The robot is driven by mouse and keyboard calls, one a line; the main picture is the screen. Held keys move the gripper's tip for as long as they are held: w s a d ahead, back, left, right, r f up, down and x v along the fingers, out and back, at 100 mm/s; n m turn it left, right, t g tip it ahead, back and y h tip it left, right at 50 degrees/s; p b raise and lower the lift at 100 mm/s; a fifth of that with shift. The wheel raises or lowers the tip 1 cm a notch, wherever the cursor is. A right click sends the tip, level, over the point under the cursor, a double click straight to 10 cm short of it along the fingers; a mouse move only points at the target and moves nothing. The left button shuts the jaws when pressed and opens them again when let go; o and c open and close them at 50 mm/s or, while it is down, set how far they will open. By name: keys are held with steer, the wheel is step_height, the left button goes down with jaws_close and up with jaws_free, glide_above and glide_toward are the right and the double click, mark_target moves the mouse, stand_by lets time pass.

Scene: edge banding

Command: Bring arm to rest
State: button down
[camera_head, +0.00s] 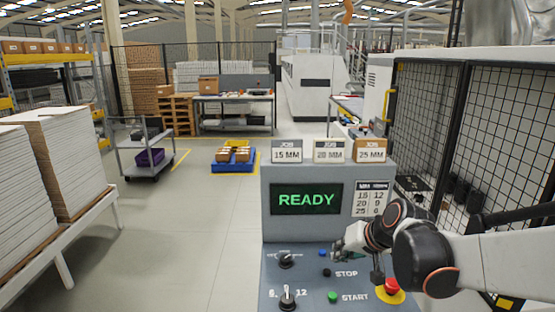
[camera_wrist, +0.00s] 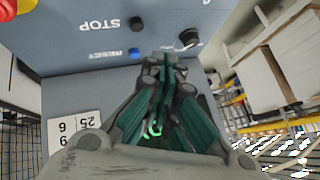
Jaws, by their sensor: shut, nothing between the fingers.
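My gripper (camera_head: 342,247) is over the grey control panel, in front of the console's upright face, with my arm coming in from the right. In the wrist view my gripper (camera_wrist: 162,70) has its fingers together and empty. The console (camera_head: 310,179) has a screen (camera_head: 306,199) reading READY in green. On the panel are two black knobs (camera_head: 286,259), a black STOP button (camera_head: 326,272), a green START button (camera_head: 333,297) and a red emergency button (camera_head: 391,287). My wrist hides part of the panel's right side.
Job cards (camera_head: 287,151) stand on top of the console. A black mesh fence (camera_head: 432,120) rises on the right. Stacked white boards (camera_head: 75,160) lie on a bench at left. A grey cart (camera_head: 147,150) and a blue pallet with boxes (camera_head: 233,166) stand farther back. The floor left of the console is clear.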

steer(key=s+d+f+h+b, duration=0.1)
steer(key=s+h+b, duration=0.1)
steer(key=s, duration=1)
steer(key=s+d+n+h+b, duration=0.1)
steer(key=s+d+h+b, duration=0.1)
steer(key=s, duration=0.9)
steer(key=shift+s+d+f, duration=0.25)
steer(key=shift+s+f, duration=0.1)
steer(key=shift+f, duration=0.05)
